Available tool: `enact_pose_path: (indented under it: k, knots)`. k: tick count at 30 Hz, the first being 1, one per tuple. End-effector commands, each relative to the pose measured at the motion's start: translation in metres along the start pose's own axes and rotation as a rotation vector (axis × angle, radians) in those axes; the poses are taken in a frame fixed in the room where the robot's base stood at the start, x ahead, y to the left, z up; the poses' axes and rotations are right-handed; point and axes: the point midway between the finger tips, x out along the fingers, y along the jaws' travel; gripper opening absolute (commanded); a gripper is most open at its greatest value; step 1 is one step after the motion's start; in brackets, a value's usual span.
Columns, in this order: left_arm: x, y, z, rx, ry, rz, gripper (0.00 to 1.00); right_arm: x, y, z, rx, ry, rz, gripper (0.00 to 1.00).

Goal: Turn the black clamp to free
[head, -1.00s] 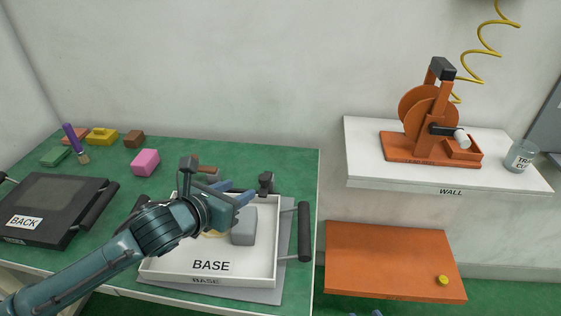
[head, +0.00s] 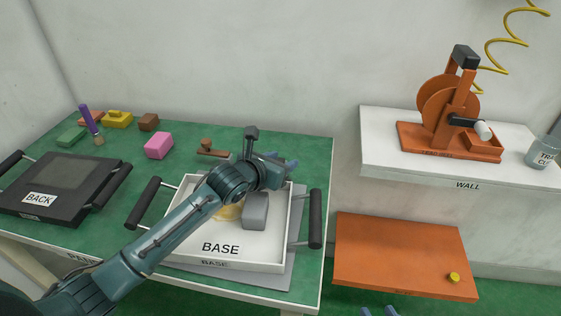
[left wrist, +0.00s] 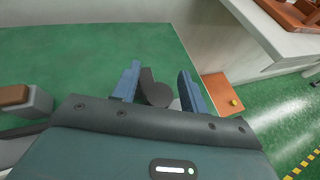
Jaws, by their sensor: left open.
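The black clamp (left wrist: 155,88) shows in the left wrist view as a dark rounded piece between the two blue fingers. My left gripper (left wrist: 158,86) is open around it; I cannot tell whether a finger touches it. In the head view my left gripper (head: 282,166) is over the far right corner of the white tray marked BASE (head: 190,247), and it hides the clamp there. Only the blue fingertips of my right gripper (head: 378,311) show at the bottom edge, apart from each other and empty.
A grey block (head: 256,211) lies in the tray, which has black side handles. A brown-topped piece (head: 211,150) stands behind it. A black BACK case (head: 60,187), a pink block (head: 158,146) and small items are on the left. An orange board (head: 400,255) and white shelf (head: 385,145) are right.

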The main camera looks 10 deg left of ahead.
Motion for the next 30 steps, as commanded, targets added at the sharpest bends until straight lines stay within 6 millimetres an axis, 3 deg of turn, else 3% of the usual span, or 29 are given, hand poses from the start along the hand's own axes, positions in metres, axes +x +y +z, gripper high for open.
enact_pose_path:
  k: [8, 24, 30]
  knots:
    - [0.0012, -0.0001, 0.0002, -0.001, 0.0, 0.0, 0.44, -0.002, 0.0001, -0.0001, 0.0, 0.0, 0.001, 0.36]
    - [0.0009, 0.0, -0.0003, -0.001, 0.001, 0.0, 0.0, 0.0005, 0.0011, 0.0, -0.002, 0.001, 0.001, 0.36]
    - [0.0009, 0.0, -0.0004, -0.001, 0.001, 0.0, 0.0, 0.0013, 0.0013, -0.0005, -0.003, 0.002, 0.001, 0.36]
